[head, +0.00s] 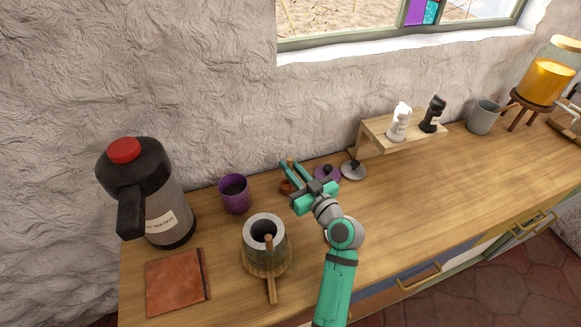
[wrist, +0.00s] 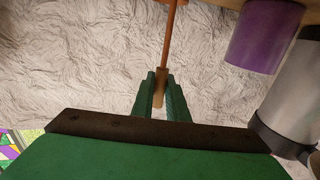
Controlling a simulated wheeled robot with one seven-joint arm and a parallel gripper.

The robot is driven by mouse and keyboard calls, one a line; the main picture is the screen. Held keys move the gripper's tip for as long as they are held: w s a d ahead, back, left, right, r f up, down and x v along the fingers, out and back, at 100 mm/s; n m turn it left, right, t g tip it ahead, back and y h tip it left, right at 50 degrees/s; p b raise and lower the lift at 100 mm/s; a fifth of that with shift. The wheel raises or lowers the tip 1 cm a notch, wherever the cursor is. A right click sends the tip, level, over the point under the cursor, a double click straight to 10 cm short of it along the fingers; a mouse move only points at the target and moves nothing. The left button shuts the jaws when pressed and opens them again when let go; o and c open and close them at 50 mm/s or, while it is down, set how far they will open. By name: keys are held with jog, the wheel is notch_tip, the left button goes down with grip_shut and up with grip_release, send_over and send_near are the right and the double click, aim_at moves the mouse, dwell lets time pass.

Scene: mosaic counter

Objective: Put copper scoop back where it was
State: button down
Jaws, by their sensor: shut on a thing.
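My gripper (head: 291,168) is above the counter near the wall, between the purple cup and the purple lid. In the wrist view my gripper (wrist: 160,92) is shut on the wooden handle of the copper scoop (wrist: 169,38). In the head view a small copper-brown part of the scoop (head: 285,187) shows beside the fingers, just over the counter. I cannot tell whether it touches the wood.
A purple cup (head: 234,194), a wooden-handled pot (head: 254,261), a water flask (head: 172,222) and a brown book (head: 173,283) stand left. A purple lid (head: 322,173) and grey lid (head: 354,171) lie right of my gripper. A small shelf (head: 378,134) holds two shakers. The right-centre counter (head: 420,195) is clear.

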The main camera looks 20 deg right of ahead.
jog(key=shift+f, duration=0.15)
jog(key=c, duration=1.7)
grip_release()
jog(key=shift+c, duration=0.2)
jog(key=shift+s, duration=0.25)
jog(key=v, duration=1.1)
jog(key=shift+s, duration=0.3)
jog(key=shift+w, duration=0.15)
